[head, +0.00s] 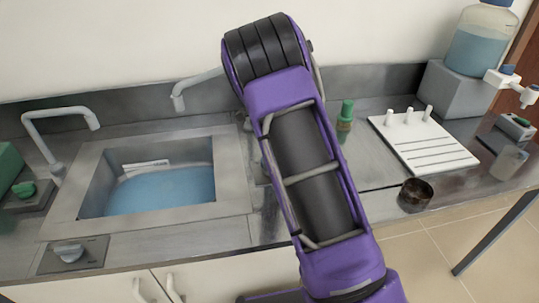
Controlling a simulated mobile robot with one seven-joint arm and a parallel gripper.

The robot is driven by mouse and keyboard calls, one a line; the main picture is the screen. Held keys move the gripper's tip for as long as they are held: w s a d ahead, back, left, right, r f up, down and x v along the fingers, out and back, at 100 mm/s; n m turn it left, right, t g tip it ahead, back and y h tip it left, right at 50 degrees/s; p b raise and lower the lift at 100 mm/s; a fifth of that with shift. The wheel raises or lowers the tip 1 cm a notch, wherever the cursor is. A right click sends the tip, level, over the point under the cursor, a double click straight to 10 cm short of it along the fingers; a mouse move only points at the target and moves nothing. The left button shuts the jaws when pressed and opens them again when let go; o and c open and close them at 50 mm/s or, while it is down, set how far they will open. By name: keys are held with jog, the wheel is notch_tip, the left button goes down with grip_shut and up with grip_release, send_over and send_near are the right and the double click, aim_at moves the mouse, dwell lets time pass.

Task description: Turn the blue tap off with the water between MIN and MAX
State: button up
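A purple and black link of my arm crosses the middle of the head view. My gripper is not in view. The sink basin (230,180) holds blue water (165,190), with a white label (147,166) on its back wall; no MIN or MAX marks are readable. A grey tap (68,110) stands at its left, and another grey spout (195,83) at its back right. I cannot tell whether any tap is running.
A grey knob (68,252) sits at the front left and a green knob (23,189) at the left edge. A white rack (425,145), green-capped bottle (345,115), dark bowl (415,194) and translucent cup (508,162) stand on the right counter. My arm hides the counter's middle.

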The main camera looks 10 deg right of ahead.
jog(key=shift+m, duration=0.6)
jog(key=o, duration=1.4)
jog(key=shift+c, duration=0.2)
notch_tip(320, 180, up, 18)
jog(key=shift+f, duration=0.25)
